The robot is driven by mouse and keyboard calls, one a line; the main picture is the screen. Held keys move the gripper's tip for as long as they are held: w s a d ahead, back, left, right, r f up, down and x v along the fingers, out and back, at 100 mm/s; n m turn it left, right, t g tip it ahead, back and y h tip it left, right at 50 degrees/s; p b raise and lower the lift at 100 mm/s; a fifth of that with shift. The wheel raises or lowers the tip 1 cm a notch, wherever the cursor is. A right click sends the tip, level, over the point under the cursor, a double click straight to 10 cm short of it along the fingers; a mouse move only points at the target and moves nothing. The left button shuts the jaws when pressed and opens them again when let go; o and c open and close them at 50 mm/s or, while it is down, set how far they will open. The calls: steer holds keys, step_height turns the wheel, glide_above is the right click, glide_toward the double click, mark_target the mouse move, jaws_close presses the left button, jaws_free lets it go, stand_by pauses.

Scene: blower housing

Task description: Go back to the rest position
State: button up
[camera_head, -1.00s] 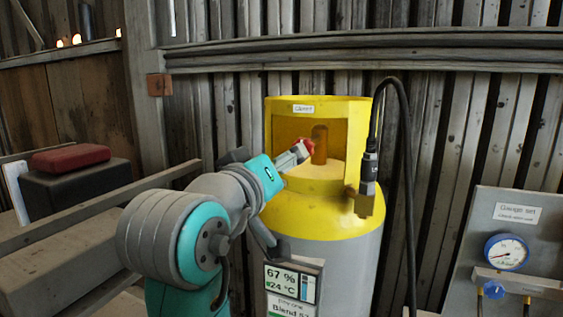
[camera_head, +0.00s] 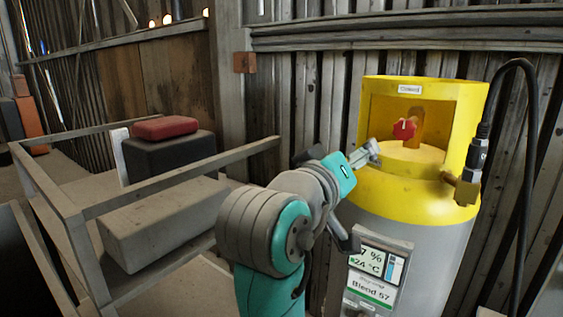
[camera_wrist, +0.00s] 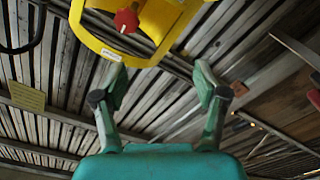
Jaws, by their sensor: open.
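My gripper (camera_head: 369,151) is in front of the yellow collar of a gas cylinder (camera_head: 408,203) in the head view. A red valve knob (camera_head: 404,129) sits inside the collar opening, a little up and right of my fingertips, apart from them. In the wrist view my gripper (camera_wrist: 160,82) has its two fingers spread with nothing between them. There the red knob (camera_wrist: 127,20) and the yellow collar (camera_wrist: 165,35) lie beyond the fingertips, at the top of the picture.
A black hose with a brass fitting (camera_head: 466,187) hangs at the cylinder's right. A display panel (camera_head: 376,270) is on its front. A grey rack (camera_head: 180,172) with boxes, the top one red (camera_head: 165,127), stands left. A plank wall closes the back.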

step_height(320, 180, down, 30)
steer(key=s+d+r+n+t+y, duration=0.1)
steer(key=s+d+n+t+y, duration=0.1)
steer(key=n+y, duration=0.4)
steer(key=s+d+f+n+y, duration=0.1)
steer(key=s+f+y, duration=0.1)
steer(key=s+f, duration=0.6)
steer(key=s+d+f+m+g+y, duration=0.1)
steer(key=s+d+f+m+y, duration=0.15)
steer(key=s+f, duration=1.1)
steer(key=s+d+r+m, duration=0.1)
steer(key=s+m, duration=0.1)
steer(key=s, duration=0.8)
steer(key=s+d+r+m+g, duration=0.1)
steer(key=s+r+m, duration=0.1)
steer(key=s, duration=0.9)
steer(key=shift+s+m, duration=0.2)
steer(key=shift+m, duration=0.15)
